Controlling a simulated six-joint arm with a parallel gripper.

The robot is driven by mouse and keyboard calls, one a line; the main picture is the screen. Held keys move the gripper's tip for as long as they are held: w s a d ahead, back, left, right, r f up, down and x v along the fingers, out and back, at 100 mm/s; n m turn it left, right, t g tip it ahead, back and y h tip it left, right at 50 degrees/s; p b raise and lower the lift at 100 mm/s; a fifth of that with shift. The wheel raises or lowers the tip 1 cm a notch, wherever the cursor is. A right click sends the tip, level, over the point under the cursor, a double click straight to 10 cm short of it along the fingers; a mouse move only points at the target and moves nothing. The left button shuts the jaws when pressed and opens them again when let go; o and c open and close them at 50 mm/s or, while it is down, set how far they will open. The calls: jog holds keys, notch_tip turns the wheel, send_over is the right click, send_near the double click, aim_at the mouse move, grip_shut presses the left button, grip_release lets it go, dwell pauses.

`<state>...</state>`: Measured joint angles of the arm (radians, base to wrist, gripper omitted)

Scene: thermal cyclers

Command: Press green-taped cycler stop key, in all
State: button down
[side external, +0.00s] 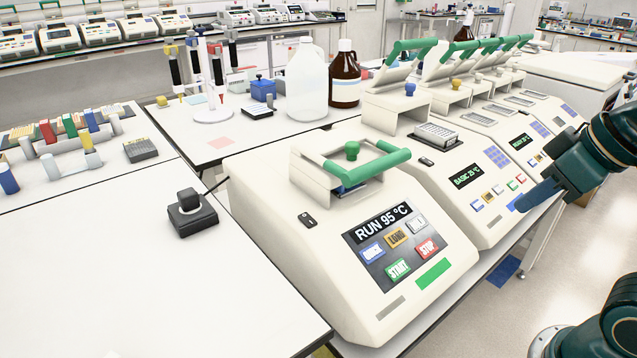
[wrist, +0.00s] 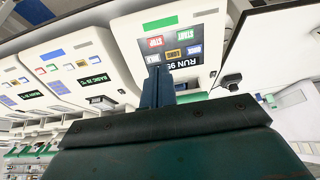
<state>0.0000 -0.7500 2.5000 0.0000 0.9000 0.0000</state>
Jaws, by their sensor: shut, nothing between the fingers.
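The green-taped cycler (side external: 352,235) is the nearest one, with a green tape strip (side external: 434,273) on its sloped front. Its display (side external: 383,223) reads RUN 95 °C. The red stop key (side external: 427,249) sits at the panel's right, beside the green start key (side external: 398,269). In the wrist view the panel is upside down, and the stop key (wrist: 155,42) is in plain sight above my fingertips. My gripper (side external: 522,202) is shut and empty, to the right of this cycler and apart from it. Its fingers (wrist: 158,80) overlap the panel's lower edge in the wrist view.
A second cycler (side external: 460,150) reading BASIC 25 °C stands behind the taped one, with more in the row. A black knobbed device (side external: 191,214) sits on the bench to the left. A clear jug (side external: 306,85) and brown bottle (side external: 345,80) stand farther back.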

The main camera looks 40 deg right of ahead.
dwell(0.7)
jog(key=m+g+y, duration=0.4)
jog(key=m+y, duration=0.1)
jog(key=y, duration=0.4)
send_over(427, 249)
jog(key=s+d, duration=0.1)
jog(key=s, duration=0.4)
notch_tip(427, 249, down, 10)
jog(key=shift+d+r, duration=0.15)
jog(key=shift+d, duration=0.05)
jog(key=shift+f, duration=0.2)
jog(key=shift+w+f, duration=0.6)
jog(key=shift+f, duration=0.7)
jog(key=shift+w+f, duration=0.6)
jog(key=shift+f, duration=0.65)
jog(key=shift+w+f, duration=0.6)
jog(key=shift+f, duration=0.7)
